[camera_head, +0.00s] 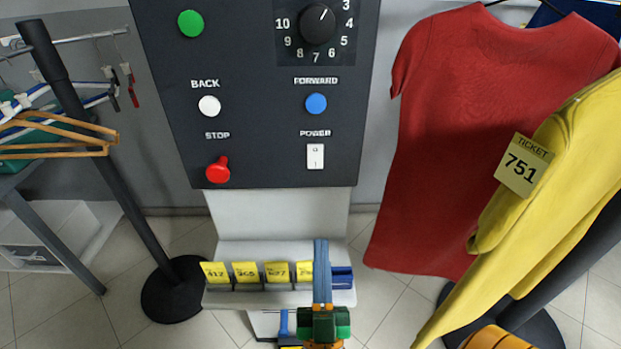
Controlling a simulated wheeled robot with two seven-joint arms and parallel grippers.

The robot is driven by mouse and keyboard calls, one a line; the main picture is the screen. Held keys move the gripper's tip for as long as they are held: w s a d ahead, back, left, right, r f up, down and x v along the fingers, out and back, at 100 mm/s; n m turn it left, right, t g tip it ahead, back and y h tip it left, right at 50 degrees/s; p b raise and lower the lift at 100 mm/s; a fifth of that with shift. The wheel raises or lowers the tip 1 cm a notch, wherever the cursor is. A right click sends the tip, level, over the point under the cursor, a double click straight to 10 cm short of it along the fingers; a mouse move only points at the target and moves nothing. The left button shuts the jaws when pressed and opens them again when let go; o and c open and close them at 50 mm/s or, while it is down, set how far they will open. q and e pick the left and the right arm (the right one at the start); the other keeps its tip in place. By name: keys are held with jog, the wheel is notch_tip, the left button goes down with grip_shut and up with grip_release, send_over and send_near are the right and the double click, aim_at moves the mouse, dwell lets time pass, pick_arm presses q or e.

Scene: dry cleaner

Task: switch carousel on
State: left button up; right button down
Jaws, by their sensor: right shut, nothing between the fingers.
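The carousel's dark control panel (262,130) stands upright in front of me. The white POWER rocker switch (315,156) is at its lower right, marked O at the top and I at the bottom. I cannot tell which side is pressed in. My right gripper (321,243) is below the panel with its blue fingers pointing up. It is shut and empty, apart from the switch and below it. My left gripper cannot be made out.
The panel also has a red STOP button (217,169), a white BACK button (209,106), a blue FORWARD button (316,103), a green button (190,23) and a dial (318,25). Yellow tickets (246,272) line a shelf below. A red garment (445,150) and yellow garment (545,185) hang right.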

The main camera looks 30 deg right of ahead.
aim_at(315, 160)
jog(key=p+x, duration=0.1)
jog(key=x, duration=0.3)
jog(key=w+f+p+x, duration=0.1)
jog(key=p+x, duration=0.1)
jog(key=x, duration=0.2)
jog(key=f+p+x, duration=0.1)
jog(key=x, duration=0.3)
jog(key=shift+w+d, duration=0.3)
jog(key=shift+w, duration=0.25)
jog(key=shift+w+d, duration=0.3)
jog(key=shift+w, duration=0.15)
